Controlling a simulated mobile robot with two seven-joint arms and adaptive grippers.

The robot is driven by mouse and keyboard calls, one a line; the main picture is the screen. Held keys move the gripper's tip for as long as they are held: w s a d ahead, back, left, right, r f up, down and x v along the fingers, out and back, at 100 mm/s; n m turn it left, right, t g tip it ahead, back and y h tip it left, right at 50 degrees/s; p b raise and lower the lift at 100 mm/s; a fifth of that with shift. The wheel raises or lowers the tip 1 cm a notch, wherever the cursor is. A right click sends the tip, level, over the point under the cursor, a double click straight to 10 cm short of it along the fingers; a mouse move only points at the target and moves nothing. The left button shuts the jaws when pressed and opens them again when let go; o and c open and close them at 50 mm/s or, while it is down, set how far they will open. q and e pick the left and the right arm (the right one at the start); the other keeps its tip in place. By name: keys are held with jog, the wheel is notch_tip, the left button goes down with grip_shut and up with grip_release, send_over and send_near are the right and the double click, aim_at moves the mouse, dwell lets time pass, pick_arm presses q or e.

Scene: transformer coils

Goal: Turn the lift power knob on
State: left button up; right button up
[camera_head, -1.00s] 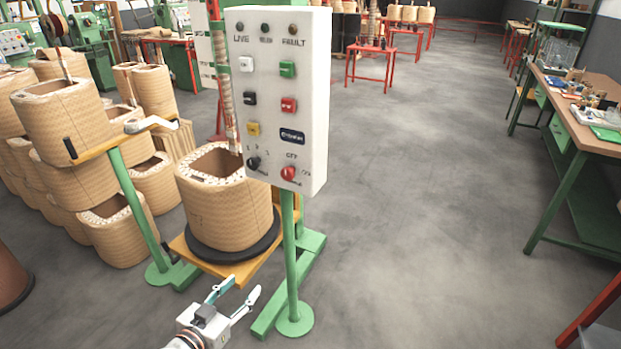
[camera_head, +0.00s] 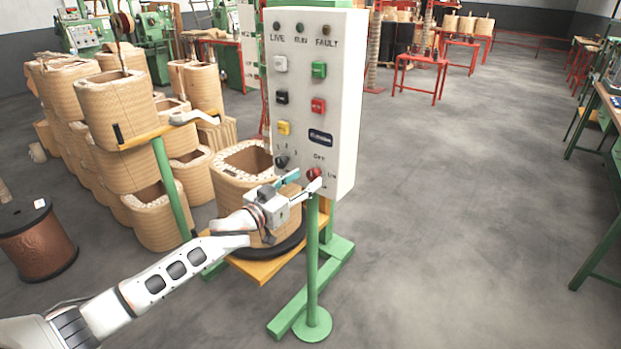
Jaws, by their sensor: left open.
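The white control panel (camera_head: 345,110) stands upright on a green post. The red knob (camera_head: 314,174) sits at its lower right, between the labels for off and on. A black selector knob (camera_head: 281,162) sits to its left. My left gripper (camera_head: 302,180) is open in front of the panel's lower edge. One fingertip is at the red knob and the other is to its left, below the black knob. Whether the fingers touch the red knob I cannot tell. The lamps above the labels look dark. My right gripper is not in view.
A wound coil (camera_head: 236,178) sits on a yellow platform (camera_head: 262,268) behind my left arm. Stacked coils (camera_head: 115,100) fill the left side, with a copper wire spool (camera_head: 38,245) at front left. The floor right of the panel (camera_head: 440,220) is clear up to a workbench.

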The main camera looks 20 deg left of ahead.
aim_at(311, 175)
pick_arm(q)
jog(key=shift+x, duration=1.5)
jog(key=c, duration=1.1)
jog(key=shift+o, duration=0.2)
